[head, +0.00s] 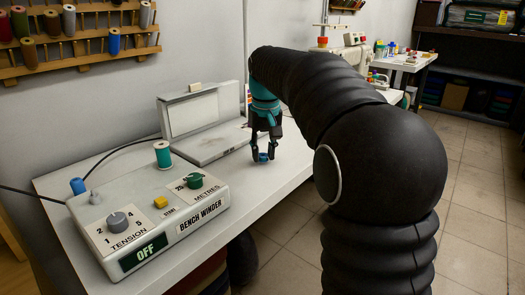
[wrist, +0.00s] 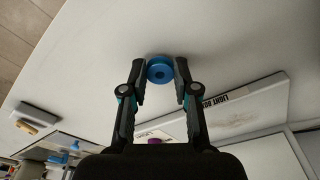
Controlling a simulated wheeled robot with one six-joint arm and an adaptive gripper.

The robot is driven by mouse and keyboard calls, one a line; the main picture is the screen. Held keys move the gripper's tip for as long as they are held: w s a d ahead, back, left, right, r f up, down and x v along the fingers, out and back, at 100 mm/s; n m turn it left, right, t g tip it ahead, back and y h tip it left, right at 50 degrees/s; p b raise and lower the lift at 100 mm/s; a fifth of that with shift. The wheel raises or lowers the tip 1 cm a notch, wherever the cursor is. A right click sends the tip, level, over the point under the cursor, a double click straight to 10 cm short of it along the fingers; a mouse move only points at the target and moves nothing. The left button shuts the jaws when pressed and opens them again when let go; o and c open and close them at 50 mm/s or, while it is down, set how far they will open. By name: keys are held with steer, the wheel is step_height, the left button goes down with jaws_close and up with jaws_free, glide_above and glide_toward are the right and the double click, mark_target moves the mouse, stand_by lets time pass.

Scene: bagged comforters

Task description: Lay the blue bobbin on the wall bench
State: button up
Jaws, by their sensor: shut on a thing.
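The blue bobbin (head: 263,157) is a small blue ring-shaped piece. In the wrist view the bobbin (wrist: 160,71) sits between my fingertips, its hole facing the camera. My gripper (head: 264,153) is shut on it, and it also shows in the wrist view (wrist: 161,77). The wall bench (head: 236,186) is a long pale top along the wall. The gripper points down over its right part, with the bobbin very low over the top. I cannot tell whether the bobbin touches it.
A bench winder (head: 150,220) reading OFF stands on the bench's left part, with a teal spool (head: 162,154) on it. A light box (head: 212,143) with a raised panel stands behind, close to my gripper. A spool rack (head: 75,40) hangs on the wall. The bench's front middle is clear.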

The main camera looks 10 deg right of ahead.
steer(key=shift+s+f, duration=0.1)
steer(key=shift+f, duration=0.4)
steer(key=o, duration=1.5)
steer(key=shift+c, duration=0.2)
steer(key=shift+r, duration=0.1)
steer(key=shift+r+p, duration=0.55)
steer(key=shift+r, duration=0.5)
steer(key=shift+s+r, duration=0.15)
steer(key=shift+r, duration=1)
steer(key=shift+s+r, duration=0.1)
steer(key=shift+r, duration=1.05)
steer(key=shift+r, duration=0.15)
